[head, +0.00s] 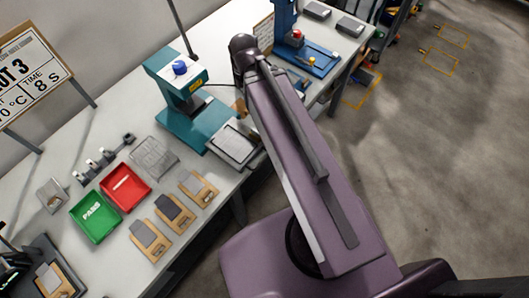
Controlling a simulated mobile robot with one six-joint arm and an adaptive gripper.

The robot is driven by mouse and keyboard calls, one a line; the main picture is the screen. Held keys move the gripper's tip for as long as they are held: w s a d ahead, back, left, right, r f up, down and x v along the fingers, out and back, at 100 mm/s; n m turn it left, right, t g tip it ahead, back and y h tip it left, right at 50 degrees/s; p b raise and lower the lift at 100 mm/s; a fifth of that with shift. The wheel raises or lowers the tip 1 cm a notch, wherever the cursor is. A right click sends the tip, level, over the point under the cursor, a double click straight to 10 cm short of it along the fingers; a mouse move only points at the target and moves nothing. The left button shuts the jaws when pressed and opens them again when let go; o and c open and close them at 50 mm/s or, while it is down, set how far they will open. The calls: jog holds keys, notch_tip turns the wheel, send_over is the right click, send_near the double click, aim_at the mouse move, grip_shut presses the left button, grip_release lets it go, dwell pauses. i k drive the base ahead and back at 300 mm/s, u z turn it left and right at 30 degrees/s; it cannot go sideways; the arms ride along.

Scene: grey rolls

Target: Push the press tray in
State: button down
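The teal press (176,88) stands on the bench left of my raised arm, with a blue knob (180,68) on top. A flat pale metal tray (232,144) sticks out from the press base toward the bench's front edge. It looks pulled out, and its right edge lies close to my arm. Something grey lies flat on or in the tray, but I cannot tell what it is. My purple arm crosses the middle of the view. My gripper does not show, so I cannot see where it is relative to the tray.
A green bin marked PASS (95,217), a red bin (126,187), a wire rack (154,157) and several wooden boards with grey pads (175,213) lie left of the tray. A blue press (287,42) stands beyond my arm. The floor at right is mostly clear.

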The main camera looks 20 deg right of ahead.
aim_at(234, 142)
jog(key=z, duration=0.15)
jog(key=k, duration=2.1)
jog(key=u, duration=0.4)
jog(key=i, duration=1)
jog(key=u, duration=0.1)
